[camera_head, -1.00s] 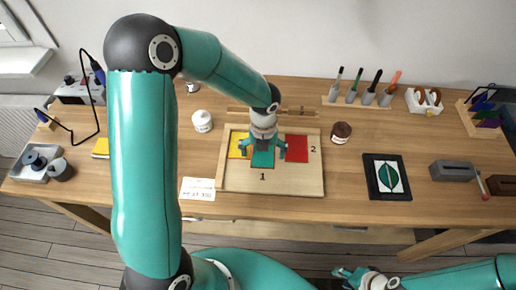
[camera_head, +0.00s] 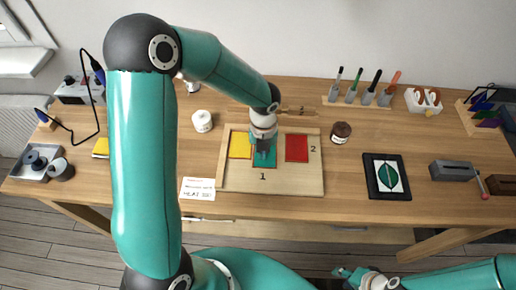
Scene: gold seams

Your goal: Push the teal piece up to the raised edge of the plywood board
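The plywood board (camera_head: 290,181) lies on the table, with a raised edge (camera_head: 223,158) along its left side and another along its far side. The teal piece (camera_head: 267,163) lies flat on the board between a yellow piece (camera_head: 240,144) and a red piece (camera_head: 297,148). My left gripper (camera_head: 263,153) points down over the teal piece with its fingers together, and it hides the piece's far part. I cannot tell whether it touches the piece. My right gripper (camera_head: 346,274) is low at the front, away from the board, partly visible; its opening is unclear.
A white jar (camera_head: 202,121) stands left of the board and a dark jar (camera_head: 340,132) right of it. A paper card (camera_head: 198,188) lies at the board's front left. A dark frame with a leaf (camera_head: 387,176) lies to the right. A pen rack (camera_head: 357,104) stands behind.

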